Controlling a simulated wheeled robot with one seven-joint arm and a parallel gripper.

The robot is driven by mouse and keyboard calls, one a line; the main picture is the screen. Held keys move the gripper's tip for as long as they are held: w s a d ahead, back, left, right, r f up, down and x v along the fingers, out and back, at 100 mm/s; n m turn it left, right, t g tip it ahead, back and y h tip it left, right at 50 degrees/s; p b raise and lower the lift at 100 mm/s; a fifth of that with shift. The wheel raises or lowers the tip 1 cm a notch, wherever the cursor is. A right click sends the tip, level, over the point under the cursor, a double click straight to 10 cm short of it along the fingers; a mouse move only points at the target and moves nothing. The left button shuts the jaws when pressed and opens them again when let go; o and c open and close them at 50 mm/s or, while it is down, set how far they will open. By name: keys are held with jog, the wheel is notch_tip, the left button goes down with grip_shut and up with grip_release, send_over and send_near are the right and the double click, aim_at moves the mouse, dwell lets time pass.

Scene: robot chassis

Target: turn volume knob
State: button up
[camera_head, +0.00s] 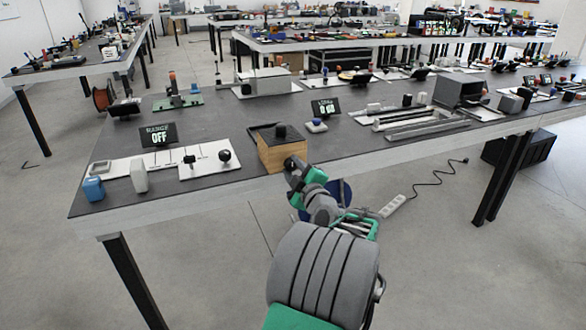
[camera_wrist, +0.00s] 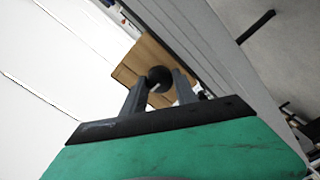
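A wooden box (camera_head: 283,154) with a dark top stands at the table's front edge, with a dark knob (camera_head: 281,130) on top. In the wrist view, a dark round knob (camera_wrist: 159,79) sits on the light wooden face (camera_wrist: 140,62). My gripper (camera_head: 294,164) is at the front of the box and hides part of that face in the head view. In the wrist view, the two grey fingers of my gripper (camera_wrist: 160,76) are apart, one on each side of the round knob. I cannot tell whether they touch it.
A display reading "OFF" (camera_head: 158,135) stands left of the box, and another display (camera_head: 325,107) stands behind it to the right. A panel with a black ball knob (camera_head: 224,155) lies to the left. Grey rails (camera_head: 428,129) lie to the right. A power strip (camera_head: 393,206) lies on the floor.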

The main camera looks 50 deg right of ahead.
grip_shut()
